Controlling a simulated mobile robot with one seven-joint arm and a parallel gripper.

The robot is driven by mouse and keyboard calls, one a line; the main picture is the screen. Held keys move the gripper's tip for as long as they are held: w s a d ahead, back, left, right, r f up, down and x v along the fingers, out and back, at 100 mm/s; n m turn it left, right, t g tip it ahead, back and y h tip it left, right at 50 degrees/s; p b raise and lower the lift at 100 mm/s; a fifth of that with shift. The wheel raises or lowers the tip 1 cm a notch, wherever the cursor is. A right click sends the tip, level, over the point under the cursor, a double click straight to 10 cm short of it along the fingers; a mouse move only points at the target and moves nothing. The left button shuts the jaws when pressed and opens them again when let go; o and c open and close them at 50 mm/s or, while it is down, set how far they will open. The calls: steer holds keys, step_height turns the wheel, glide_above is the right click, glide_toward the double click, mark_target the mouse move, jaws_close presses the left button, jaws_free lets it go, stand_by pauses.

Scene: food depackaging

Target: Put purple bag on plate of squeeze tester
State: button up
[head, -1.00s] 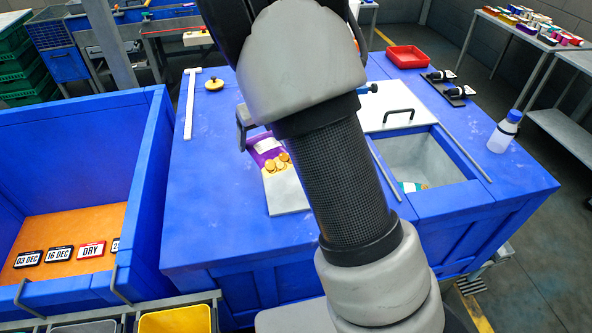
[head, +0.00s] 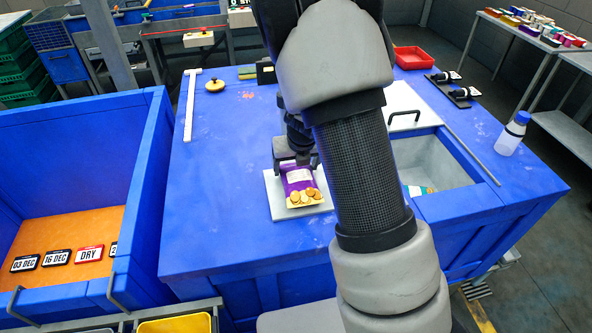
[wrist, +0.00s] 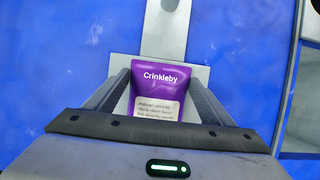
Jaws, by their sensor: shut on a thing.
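The purple bag (head: 299,181) has a white label and a picture of round golden snacks. In the wrist view the bag (wrist: 162,78) reads "Crinkleby" and sits between the two fingers. My gripper (head: 297,162) is shut on it; the gripper also shows in the wrist view (wrist: 160,100). The pale square plate (head: 274,205) of the squeeze tester lies under the bag, and its corner shows in the wrist view (wrist: 122,66). The bag is over the plate; I cannot tell whether it touches. My arm hides the area right of the plate.
A grey strip (wrist: 165,30) runs away from the plate in the wrist view. A sunken bin (head: 428,168) lies to the right in the blue table (head: 215,225). A bottle (head: 511,134) stands at the right edge. A blue crate (head: 75,130) stands left. The table left of the plate is clear.

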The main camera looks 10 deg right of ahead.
steer(key=shift+f, duration=0.25)
steer(key=shift+f, duration=0.15)
steer(key=o, duration=1.1)
steer(key=shift+o, duration=0.2)
